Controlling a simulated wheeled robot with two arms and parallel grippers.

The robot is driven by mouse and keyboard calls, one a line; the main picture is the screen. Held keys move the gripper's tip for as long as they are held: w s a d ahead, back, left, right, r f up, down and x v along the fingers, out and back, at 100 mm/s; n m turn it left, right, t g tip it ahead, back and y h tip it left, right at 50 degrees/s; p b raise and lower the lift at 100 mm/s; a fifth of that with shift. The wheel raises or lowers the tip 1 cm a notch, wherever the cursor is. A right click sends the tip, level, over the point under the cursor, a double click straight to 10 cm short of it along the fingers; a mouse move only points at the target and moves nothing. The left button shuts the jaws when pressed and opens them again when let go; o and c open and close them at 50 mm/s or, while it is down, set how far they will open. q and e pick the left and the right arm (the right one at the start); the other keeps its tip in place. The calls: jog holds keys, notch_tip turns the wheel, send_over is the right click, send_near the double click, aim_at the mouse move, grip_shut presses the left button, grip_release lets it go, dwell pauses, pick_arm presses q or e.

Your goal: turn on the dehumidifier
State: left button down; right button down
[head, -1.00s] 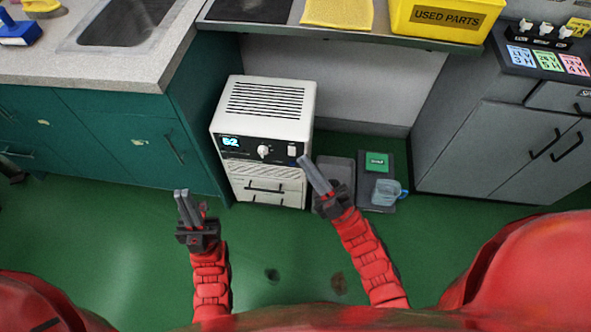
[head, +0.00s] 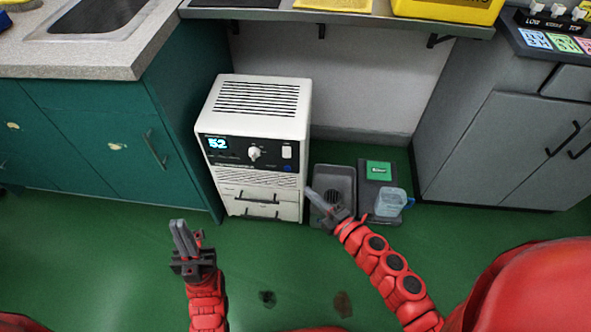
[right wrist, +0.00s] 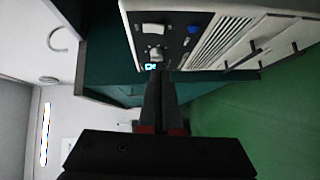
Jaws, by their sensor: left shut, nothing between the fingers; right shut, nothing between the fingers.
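The dehumidifier (head: 256,130) is a white box on the green floor, with a slatted top and a black front panel. The panel has a lit display (head: 217,143) reading 52, a white knob (head: 254,153), a white rocker switch (head: 287,152) and a blue button (head: 287,168). The right wrist view also shows the knob (right wrist: 156,54), switch (right wrist: 153,29) and blue button (right wrist: 193,29). My right gripper (head: 313,194) is shut and empty, at the dehumidifier's lower right. My left gripper (head: 179,226) is shut and empty, in front and to the left.
A grey tray (head: 345,178) and a dark mat with a green card (head: 378,170) and a clear jug (head: 390,202) lie right of the dehumidifier. A teal cabinet (head: 110,140) stands left, a grey cabinet (head: 500,140) right, and a shelf (head: 350,17) above.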

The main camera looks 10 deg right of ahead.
send_near(283, 157)
jog(key=a, duration=0.4)
jog(key=shift+w+d+f+b, duration=0.15)
jog(key=shift+w+b, duration=0.15)
jog(key=shift+w, duration=0.5)
jog(key=shift+w+d+r+b, duration=0.15)
jog(key=shift+w+b, duration=0.1)
jog(key=shift+w, duration=0.6)
jog(key=shift+w+d+f+b, duration=0.2)
jog(key=shift+w+b, duration=0.1)
jog(key=shift+w, duration=0.5)
